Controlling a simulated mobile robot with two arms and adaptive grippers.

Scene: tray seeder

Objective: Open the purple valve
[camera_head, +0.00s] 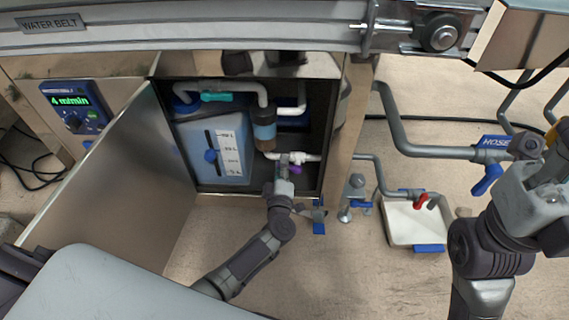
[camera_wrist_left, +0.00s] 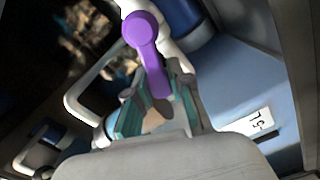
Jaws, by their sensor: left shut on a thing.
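The purple valve has a lever handle, seen close in the left wrist view (camera_wrist_left: 147,40). Its round end points up there and its narrow end lies between my fingers. In the head view only a small purple part (camera_head: 295,170) shows, on a white pipe low inside the open cabinet. My left gripper (camera_head: 284,160) reaches into the cabinet. In the left wrist view its teal-padded fingers (camera_wrist_left: 160,100) are closed on the narrow end of the lever. My right arm stands at the right edge of the head view; its fingers do not show.
The cabinet door (camera_head: 120,180) stands open to the left. A blue tank (camera_head: 190,150) and a brown-and-blue filter (camera_head: 264,130) are inside near the gripper. A white tray (camera_head: 395,225), red and blue valves and pipes are to the right. The conveyor frame (camera_head: 200,35) runs above.

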